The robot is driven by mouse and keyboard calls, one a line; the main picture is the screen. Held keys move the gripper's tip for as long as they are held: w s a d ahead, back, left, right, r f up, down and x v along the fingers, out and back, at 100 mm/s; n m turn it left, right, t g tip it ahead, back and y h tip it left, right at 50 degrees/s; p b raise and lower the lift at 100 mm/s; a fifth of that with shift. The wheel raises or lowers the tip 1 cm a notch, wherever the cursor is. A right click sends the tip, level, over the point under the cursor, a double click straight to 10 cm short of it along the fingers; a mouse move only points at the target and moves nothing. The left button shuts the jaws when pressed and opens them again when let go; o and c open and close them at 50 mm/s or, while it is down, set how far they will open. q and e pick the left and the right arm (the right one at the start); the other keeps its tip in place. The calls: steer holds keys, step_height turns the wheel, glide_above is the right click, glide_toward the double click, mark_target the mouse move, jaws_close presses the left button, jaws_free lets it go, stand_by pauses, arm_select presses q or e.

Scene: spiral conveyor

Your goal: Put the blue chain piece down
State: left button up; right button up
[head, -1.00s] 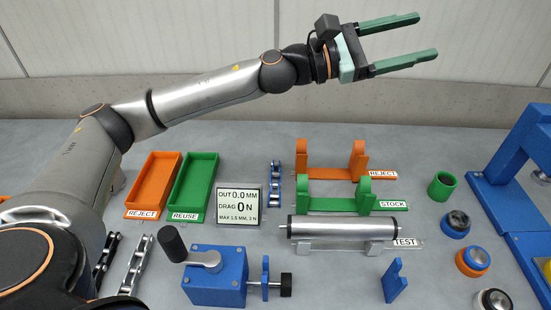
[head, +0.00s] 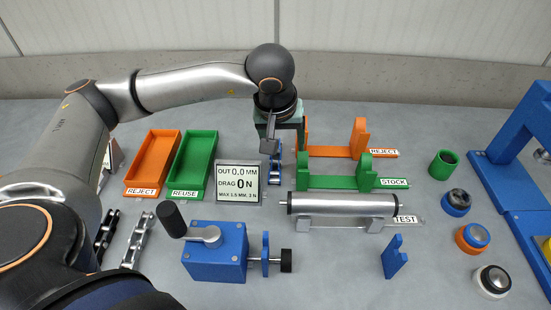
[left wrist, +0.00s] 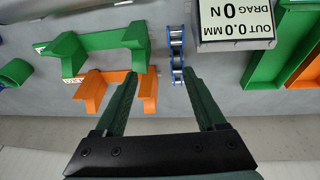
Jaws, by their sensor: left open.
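The blue chain piece (head: 275,172), with blue and silver links, lies on the grey table just right of the readout sign. The left wrist view also shows the chain piece (left wrist: 177,50), lying lengthwise between and beyond the fingertips, closer to the right-hand finger. My left gripper (left wrist: 158,74) is open and empty, pointing down over the chain piece's far end. In the head view the gripper (head: 279,142) partly hides the chain piece and the orange reject stand. I cannot tell the exact height of the fingers above the table. My right gripper is not in view.
The readout sign (head: 239,183) stands close left of the chain piece. The green stock stand (head: 335,183) and orange reject stand (head: 335,151) are close on the right. Orange (head: 153,163) and green (head: 194,165) trays lie further left.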

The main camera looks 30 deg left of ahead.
arm_select(q)
steer(key=a+y, duration=0.1)
steer(key=a, duration=0.2)
glide_above(275, 158)
steer(key=s+d, duration=0.1)
steer(key=s, duration=0.2)
steer(key=shift+y, duration=0.3)
steer(key=f, duration=0.6)
steer(key=shift+w+d+p, duration=0.2)
steer(key=shift+w+p, duration=0.05)
steer(key=shift+p, duration=0.15)
steer(key=shift+p+x, duration=0.6)
steer(key=shift+x, duration=2.2)
steer(key=shift+w+r, duration=0.1)
steer(key=shift+w, duration=0.1)
steer(key=shift+c, duration=0.3)
jaws_close()
